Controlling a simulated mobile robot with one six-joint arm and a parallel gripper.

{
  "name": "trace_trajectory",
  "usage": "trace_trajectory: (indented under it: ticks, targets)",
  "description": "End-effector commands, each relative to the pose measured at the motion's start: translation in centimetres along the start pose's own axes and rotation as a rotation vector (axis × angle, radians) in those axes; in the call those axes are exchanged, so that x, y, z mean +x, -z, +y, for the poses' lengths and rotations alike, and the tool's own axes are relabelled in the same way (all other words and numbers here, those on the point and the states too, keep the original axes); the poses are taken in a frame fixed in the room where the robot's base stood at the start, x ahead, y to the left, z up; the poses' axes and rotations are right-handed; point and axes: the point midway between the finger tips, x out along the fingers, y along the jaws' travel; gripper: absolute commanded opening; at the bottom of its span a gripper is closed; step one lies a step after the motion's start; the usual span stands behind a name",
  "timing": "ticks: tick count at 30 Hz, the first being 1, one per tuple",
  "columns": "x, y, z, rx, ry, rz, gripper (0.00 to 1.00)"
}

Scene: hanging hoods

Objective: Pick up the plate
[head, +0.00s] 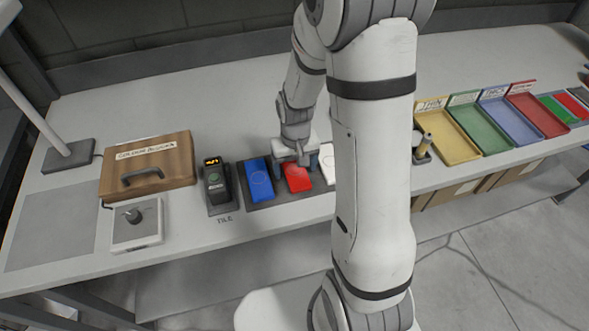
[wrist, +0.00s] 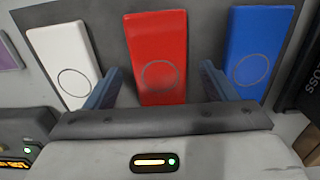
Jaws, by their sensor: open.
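Three flat plates lie side by side on a dark tray (head: 277,197): blue (head: 258,171), red (head: 298,179) and white (head: 327,162). The task does not say which plate. My gripper (head: 290,167) is open and empty above the tray at the red plate. In the wrist view, its fingers (wrist: 160,84) stand on either side of the red plate (wrist: 156,45), with the white plate (wrist: 65,57) to the left and the blue plate (wrist: 249,50) to the right. I cannot tell whether the fingers touch anything. My arm partly hides the white plate in the head view.
A black device with a lit display (head: 216,182) stands just left of the tray. Coloured trays, including a yellow one (head: 449,133), line the right side. The rear bench is mostly clear.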

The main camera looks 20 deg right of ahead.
Motion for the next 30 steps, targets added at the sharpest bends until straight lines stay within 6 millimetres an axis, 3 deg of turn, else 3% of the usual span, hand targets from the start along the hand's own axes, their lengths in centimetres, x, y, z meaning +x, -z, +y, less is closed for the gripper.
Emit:
trace_trajectory:
  ticks: [9,27,30]
  targets:
    - [0.51,-0.01,0.04,0.001,0.000,0.001,0.77]
    - [0.48,-0.01,0.09,0.002,0.000,0.001,0.28]
    - [0.47,0.00,0.10,0.002,0.000,0.001,0.26]
